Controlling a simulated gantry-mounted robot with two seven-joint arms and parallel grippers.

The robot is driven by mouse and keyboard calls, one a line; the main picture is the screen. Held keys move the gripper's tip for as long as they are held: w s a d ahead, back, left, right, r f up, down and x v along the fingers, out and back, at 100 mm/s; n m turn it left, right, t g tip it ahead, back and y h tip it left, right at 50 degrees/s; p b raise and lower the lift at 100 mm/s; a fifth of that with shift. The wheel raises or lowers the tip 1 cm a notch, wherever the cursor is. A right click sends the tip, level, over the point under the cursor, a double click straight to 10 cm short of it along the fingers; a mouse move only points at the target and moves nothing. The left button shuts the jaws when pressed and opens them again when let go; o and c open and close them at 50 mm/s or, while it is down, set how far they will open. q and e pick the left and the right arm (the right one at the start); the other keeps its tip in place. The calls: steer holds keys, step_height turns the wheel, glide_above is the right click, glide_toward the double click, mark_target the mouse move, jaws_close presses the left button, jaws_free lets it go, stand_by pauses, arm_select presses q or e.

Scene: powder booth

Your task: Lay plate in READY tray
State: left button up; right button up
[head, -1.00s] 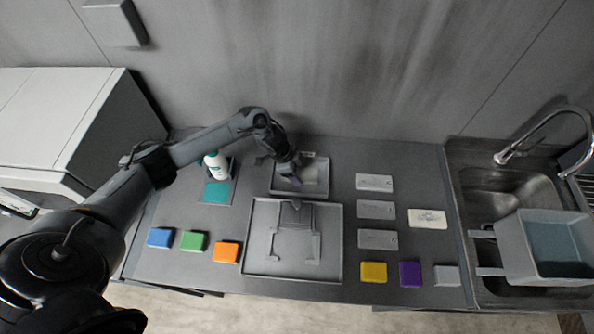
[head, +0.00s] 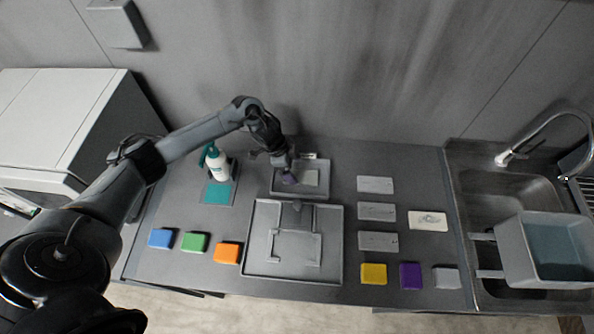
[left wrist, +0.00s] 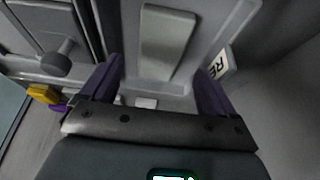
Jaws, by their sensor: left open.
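The READY tray (head: 325,189) is a shallow grey tray at the back middle of the bench. A pale flat plate (head: 311,177) lies in it. In the left wrist view the plate (left wrist: 165,40) lies flat inside the tray (left wrist: 232,35), whose white label (left wrist: 219,65) shows the letters "RE". My left gripper (head: 288,180) is over the tray's left part. In its wrist view the purple fingers (left wrist: 158,72) stand wide apart, with the plate beyond them and nothing gripped. My right gripper is not in view.
A grey fixture tray (head: 254,235) stands in front of the READY tray. A white bottle (head: 217,166) stands at left. Several coloured blocks, including an orange one (head: 227,253), line the front. Grey plates (head: 376,211) and a white card (head: 428,220) lie at right, before the sink (head: 510,190).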

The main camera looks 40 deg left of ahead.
arm_select(q)
steer(key=v, duration=0.7)
steer(key=s+d+f+t, duration=0.1)
steer(key=s+d+t, duration=0.1)
steer(key=d, duration=0.8)
steer(key=s+d+f+t, duration=0.2)
steer(key=d+t, duration=0.1)
steer(key=d, duration=0.8)
steer(key=s+a+r+n+g+y, duration=0.1)
steer(key=s+n, duration=0.3)
steer(key=s, duration=0.5)
steer(key=s+a+r+n+g+y, duration=0.2)
steer(key=s+a+n+g, duration=0.1)
steer(key=s, duration=0.6)
steer(key=shift+s+a+r+n, duration=0.2)
steer(key=shift+a+r+n, duration=0.1)
steer(key=shift+a+n, duration=0.4)
steer(key=shift+d+r, duration=0.1)
